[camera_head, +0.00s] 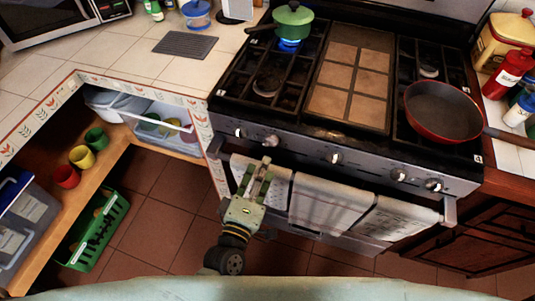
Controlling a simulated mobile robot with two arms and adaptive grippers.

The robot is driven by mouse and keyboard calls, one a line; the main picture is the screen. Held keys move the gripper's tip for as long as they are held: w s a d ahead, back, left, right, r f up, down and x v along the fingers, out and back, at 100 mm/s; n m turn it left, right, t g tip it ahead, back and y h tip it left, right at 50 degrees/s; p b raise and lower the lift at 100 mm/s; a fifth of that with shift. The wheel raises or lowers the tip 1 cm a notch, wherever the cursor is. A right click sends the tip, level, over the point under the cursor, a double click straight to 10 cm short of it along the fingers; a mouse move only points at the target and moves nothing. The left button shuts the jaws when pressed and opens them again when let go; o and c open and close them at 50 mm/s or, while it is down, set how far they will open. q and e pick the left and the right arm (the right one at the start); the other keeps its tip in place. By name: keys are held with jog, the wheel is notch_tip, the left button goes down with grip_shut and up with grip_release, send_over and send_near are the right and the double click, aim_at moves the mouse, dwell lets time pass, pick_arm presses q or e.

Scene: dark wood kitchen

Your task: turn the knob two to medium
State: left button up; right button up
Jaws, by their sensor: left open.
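The stove's front panel (300,150) carries a row of several silver knobs. The leftmost knob (240,133) and the second knob from the left (271,140) sit close together. Farther right are the middle knob (333,158), the fourth knob (398,174) and the rightmost knob (433,184). No number on the knobs is readable, and their exact settings are too small to tell. My left gripper (259,170) is open and empty, its fingers pointing up toward the panel, just below the second knob. Contact with the knob cannot be told. My right gripper is not in view.
A green pot (292,20) stands over a blue flame at the back left burner. A red pan (443,110) sits on the right, its handle reaching past the stove edge. Towels (328,205) hang on the oven handle near my left gripper. Open shelves with cups are at left.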

pick_arm(q)
jog(key=v, duration=0.3)
jog(key=shift+s, duration=0.3)
jog(key=s+a+f+m+g+y, duration=0.1)
jog(key=s+a+f+m+g, duration=0.15)
jog(key=f, duration=0.65)
jog(key=s+a+f+m+g, duration=0.2)
jog(key=s+f+m, duration=0.1)
jog(key=f, duration=0.7)
jog(key=s+a+f+m+g+y, duration=0.1)
jog(key=s+a+f+m+g, duration=0.15)
jog(key=f, duration=0.65)
jog(key=s+a+f+m+g+y, duration=0.1)
jog(key=s+a+f+m+g, duration=0.1)
jog(key=s+f, duration=0.4)
jog(key=s+a+f+m+g+y, duration=0.1)
jog(key=s+a+f+g, duration=0.3)
jog(key=s, duration=0.7)
jog(key=s+a+f+m+g+y, duration=0.1)
jog(key=s+a+f+m+g, duration=0.1)
jog(key=s+a+f, duration=0.5)
jog(key=shift+s+a+f+m+g+y, duration=0.35)
jog(key=shift+s+f+g, duration=0.25)
jog(key=shift+s, duration=0.2)
jog(key=shift+d, duration=0.1)
